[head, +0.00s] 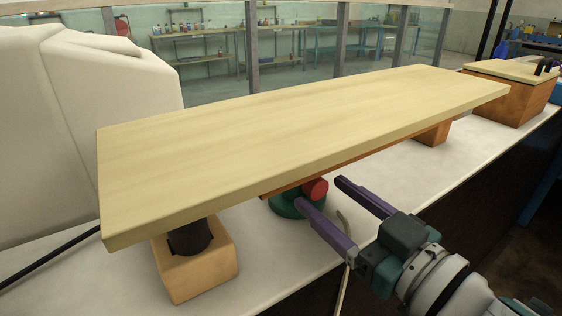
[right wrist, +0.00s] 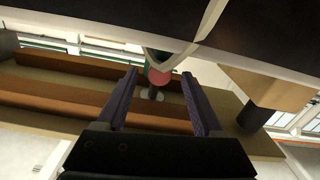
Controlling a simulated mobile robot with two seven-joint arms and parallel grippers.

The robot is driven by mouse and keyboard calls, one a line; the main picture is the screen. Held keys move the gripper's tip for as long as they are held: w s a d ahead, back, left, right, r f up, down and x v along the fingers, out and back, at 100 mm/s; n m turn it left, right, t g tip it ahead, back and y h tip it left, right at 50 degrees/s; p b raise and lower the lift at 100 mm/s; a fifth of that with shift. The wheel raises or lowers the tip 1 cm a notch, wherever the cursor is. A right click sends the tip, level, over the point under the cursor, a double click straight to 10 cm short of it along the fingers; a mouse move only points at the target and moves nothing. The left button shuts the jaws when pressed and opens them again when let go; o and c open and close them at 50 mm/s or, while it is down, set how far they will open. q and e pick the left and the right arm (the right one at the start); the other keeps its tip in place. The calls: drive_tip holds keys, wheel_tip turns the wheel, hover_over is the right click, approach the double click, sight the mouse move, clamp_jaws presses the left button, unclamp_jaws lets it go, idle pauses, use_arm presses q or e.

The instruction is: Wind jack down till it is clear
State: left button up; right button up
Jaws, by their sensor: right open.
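The jack has a round green base (head: 285,206) on the pale bench, and a red knob (head: 316,189) faces me. Its top is hidden under the long pale board (head: 300,135) and the brown strip (head: 345,158) beneath it, so I cannot tell whether it touches. My right gripper (head: 320,191) is open, its purple fingers level with the knob. In the right wrist view the red knob (right wrist: 158,77) shows between and beyond the fingertips, apparently not gripped. My left gripper is not in view.
A wooden block (head: 195,272) with a black cylinder (head: 190,236) stands under the board's near left end. Another block (head: 433,133) is under the right part. A thin pale rod (head: 345,240) is beside my right fingers. A white bulky shape (head: 90,90) stands left.

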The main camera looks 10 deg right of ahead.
drive_tip(key=shift+w+a, duration=0.2)
drive_tip(key=shift+w, duration=0.2)
drive_tip(key=shift+c, duration=0.4)
clamp_jaws()
